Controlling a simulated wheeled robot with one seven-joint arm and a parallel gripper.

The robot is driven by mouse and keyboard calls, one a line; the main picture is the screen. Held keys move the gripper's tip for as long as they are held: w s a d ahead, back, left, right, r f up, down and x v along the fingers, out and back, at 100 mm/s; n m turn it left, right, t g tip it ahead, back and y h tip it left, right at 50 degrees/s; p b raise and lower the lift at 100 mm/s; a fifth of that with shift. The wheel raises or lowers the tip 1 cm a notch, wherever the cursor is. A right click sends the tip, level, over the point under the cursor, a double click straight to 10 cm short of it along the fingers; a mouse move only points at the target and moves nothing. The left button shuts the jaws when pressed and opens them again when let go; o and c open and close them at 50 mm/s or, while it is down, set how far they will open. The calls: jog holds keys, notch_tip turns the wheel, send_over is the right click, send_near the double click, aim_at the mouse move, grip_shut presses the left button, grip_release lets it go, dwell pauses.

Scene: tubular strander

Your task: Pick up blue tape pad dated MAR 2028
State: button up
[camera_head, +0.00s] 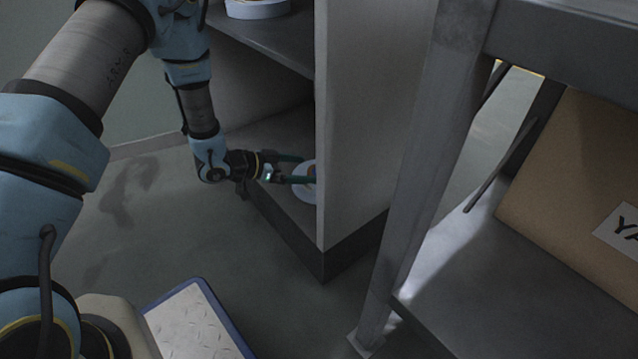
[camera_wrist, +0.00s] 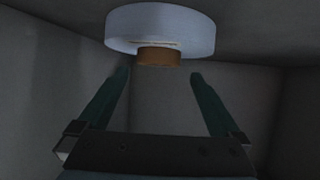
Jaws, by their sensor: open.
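A round pale, slightly bluish tape pad (camera_head: 306,187) lies on the lower shelf of the cabinet, partly hidden by the upright panel and my gripper. It also shows in the wrist view as a pale disc (camera_wrist: 180,30) with an orange-brown core (camera_wrist: 158,57). No date can be read on it. My gripper (camera_head: 299,169) reaches into the lower shelf at the pad. In the wrist view its two green fingers (camera_wrist: 161,76) stand apart, with the core between and just beyond their tips. I cannot tell whether they touch the pad.
Another pale roll (camera_head: 257,8) sits on the upper shelf (camera_head: 270,38) above my gripper. The cabinet's upright panel (camera_head: 365,120) stands close on the right of my gripper. A metal table (camera_head: 425,170) with a cardboard box (camera_head: 570,170) is further right. Floor is clear left of the cabinet.

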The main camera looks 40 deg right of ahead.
aim_at(314, 173)
jog(key=b+x, duration=0.2)
jog(key=x, duration=0.2)
jog(key=shift+s+f, duration=0.1)
jog(key=shift+f, duration=0.15)
jog(key=shift+a+r, duration=0.1)
jog(key=c, duration=1.5)
jog(key=shift+r, duration=0.1)
